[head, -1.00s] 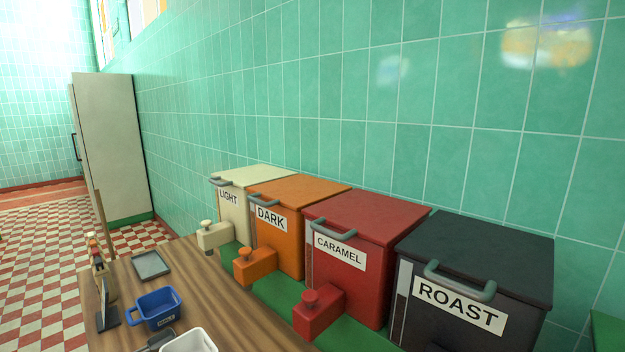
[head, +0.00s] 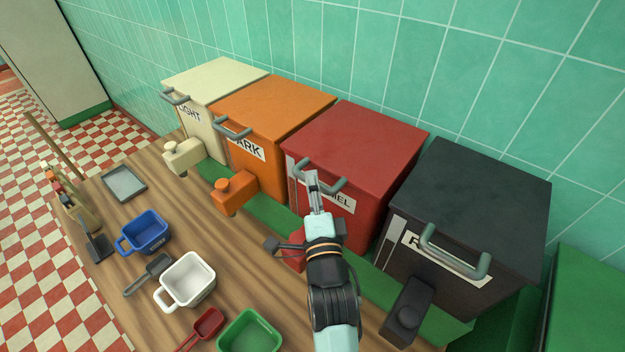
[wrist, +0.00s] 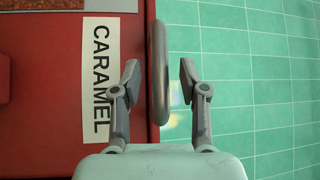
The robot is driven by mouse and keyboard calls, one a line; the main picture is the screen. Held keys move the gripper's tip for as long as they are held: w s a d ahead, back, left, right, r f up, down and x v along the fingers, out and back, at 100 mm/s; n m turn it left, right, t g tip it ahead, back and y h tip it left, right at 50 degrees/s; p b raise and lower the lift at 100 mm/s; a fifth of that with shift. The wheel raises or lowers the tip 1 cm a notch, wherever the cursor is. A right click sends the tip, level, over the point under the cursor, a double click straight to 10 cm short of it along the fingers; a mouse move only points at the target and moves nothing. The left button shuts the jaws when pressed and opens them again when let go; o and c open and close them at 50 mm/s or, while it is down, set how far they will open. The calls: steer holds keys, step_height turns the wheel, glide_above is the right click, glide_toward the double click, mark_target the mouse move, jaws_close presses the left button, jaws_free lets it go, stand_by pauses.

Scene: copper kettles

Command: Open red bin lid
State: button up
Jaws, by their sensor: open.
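The red bin (head: 361,137) stands on the counter with its lid (head: 352,132) closed. Its front carries a label reading CARAMEL (wrist: 101,80) and a grey bar handle (head: 334,185) at the lid's front edge. In the wrist view the handle (wrist: 159,72) lies between the two open fingers of my gripper (wrist: 158,82), with a gap showing on each side. In the head view my gripper (head: 312,183) is at the handle and covers part of the label. The bin's red spout is mostly hidden behind my arm.
The orange bin (head: 275,108) stands left of the red one and the black ROAST bin (head: 478,193) right. A cream bin (head: 220,82) is farther left. A blue tub (head: 146,231), white tub (head: 190,279), green tub (head: 250,334) and red scoop (head: 207,324) lie on the wooden counter (head: 120,225).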

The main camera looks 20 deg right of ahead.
steer(key=shift+w+d+r, duration=0.1)
steer(key=shift+w+d, duration=0.1)
steer(key=shift+w, duration=0.5)
jaws_close()
